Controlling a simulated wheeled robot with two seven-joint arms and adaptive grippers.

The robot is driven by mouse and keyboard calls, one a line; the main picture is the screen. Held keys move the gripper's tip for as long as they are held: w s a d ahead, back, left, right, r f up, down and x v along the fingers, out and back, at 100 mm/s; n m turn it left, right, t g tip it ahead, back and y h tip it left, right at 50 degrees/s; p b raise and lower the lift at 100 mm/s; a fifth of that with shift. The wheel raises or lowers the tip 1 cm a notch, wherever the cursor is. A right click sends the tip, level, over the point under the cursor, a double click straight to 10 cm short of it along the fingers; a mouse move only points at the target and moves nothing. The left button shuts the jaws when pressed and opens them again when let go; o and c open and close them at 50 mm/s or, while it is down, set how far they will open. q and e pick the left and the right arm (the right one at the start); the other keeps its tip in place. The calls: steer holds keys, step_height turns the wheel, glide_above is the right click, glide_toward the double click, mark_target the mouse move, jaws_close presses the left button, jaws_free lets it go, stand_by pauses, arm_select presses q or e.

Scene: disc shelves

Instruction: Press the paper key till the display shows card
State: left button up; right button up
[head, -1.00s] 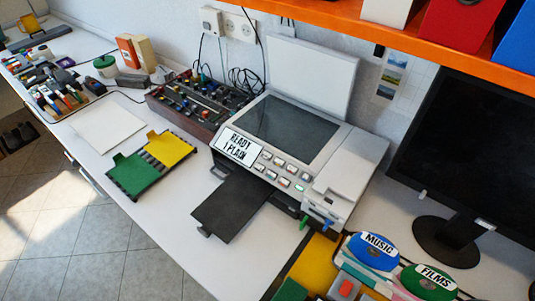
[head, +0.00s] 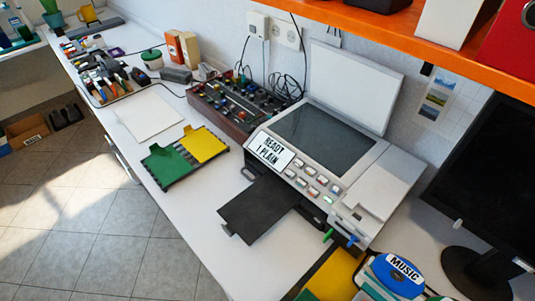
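A grey printer-scanner (head: 375,191) stands on the white desk with its lid raised and its dark glass (head: 325,139) bare. Its display (head: 269,149) reads "READY 1 PLAIN". Right of the display is a block of several small keys (head: 313,182), one of them lit green (head: 327,200). The key labels are too small to read, so I cannot tell which is the paper key. A black paper tray (head: 258,208) sticks out at the front and is empty. Neither of my grippers is in view.
An orange shelf (head: 440,45) overhangs the back right. A monitor (head: 490,180) stands right of the printer. A blue "MUSIC" disc (head: 404,269) is at the lower right. Left are green and yellow dividers (head: 170,166), a white sheet (head: 150,115) and a component box (head: 240,108).

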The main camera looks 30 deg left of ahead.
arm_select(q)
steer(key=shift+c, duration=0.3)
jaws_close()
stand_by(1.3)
